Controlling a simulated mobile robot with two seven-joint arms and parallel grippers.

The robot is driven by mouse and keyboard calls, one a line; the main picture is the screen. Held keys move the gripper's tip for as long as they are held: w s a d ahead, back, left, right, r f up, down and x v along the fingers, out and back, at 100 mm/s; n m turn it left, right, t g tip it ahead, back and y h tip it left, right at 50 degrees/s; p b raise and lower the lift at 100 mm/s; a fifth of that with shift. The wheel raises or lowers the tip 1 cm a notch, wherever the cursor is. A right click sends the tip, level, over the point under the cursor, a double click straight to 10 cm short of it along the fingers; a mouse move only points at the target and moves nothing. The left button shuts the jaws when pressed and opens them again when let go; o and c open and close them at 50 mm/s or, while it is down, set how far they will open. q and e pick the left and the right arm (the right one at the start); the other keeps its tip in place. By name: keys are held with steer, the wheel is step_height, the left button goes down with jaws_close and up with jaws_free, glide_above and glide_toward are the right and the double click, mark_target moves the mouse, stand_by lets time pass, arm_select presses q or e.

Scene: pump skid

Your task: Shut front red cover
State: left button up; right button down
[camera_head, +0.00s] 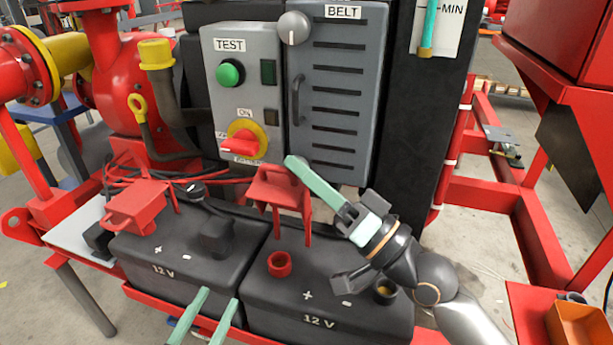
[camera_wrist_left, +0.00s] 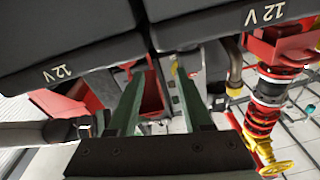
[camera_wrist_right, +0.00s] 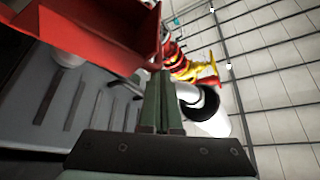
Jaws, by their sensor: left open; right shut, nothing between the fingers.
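The raised red cover (camera_head: 280,190) stands open on the right-hand 12 V battery (camera_head: 335,315), behind a bare red terminal post (camera_head: 279,264). Another red cover (camera_head: 138,204) sits on the left-hand battery (camera_head: 185,262). My right gripper (camera_head: 291,161) is shut and empty, its tip at the upper edge of the raised cover; contact is unclear. In the right wrist view, a red cover (camera_wrist_right: 85,30) fills the upper left beside the shut fingers (camera_wrist_right: 160,74). My left gripper (camera_head: 220,296) is open and empty, low in front of the batteries; its spread fingers show in the left wrist view (camera_wrist_left: 157,68).
A grey control panel (camera_head: 243,85) with a green button and red switch stands behind the batteries, beside a slotted belt guard (camera_head: 335,95). Black cables and a cap lie between the covers. A red frame (camera_head: 500,200) and an orange bin (camera_head: 580,328) are at right.

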arm_select(q)
steer(key=s+d+r+m+t+h+b, duration=0.1)
steer(key=s+r+m+t+h, duration=0.1)
steer(key=s+r+m+h, duration=0.45)
steer(key=s+d+r+m+t+h+b, duration=0.1)
steer(key=r+t+h+b, duration=0.15)
steer(key=r, duration=0.65)
steer(key=shift+n+g+h, duration=0.4)
steer(key=shift+n+g, duration=0.05)
steer(key=shift+s+f+b, duration=0.1)
steer(key=shift+f+b, duration=2.1)
steer(key=shift+f, duration=0.45)
arm_select(e)
steer(key=s+a+f+n+g+y, duration=0.2)
steer(key=s+f+n, duration=0.3)
steer(key=s+f, duration=0.3)
steer(key=shift+a+f, duration=0.25)
steer(key=shift+f, duration=1.55)
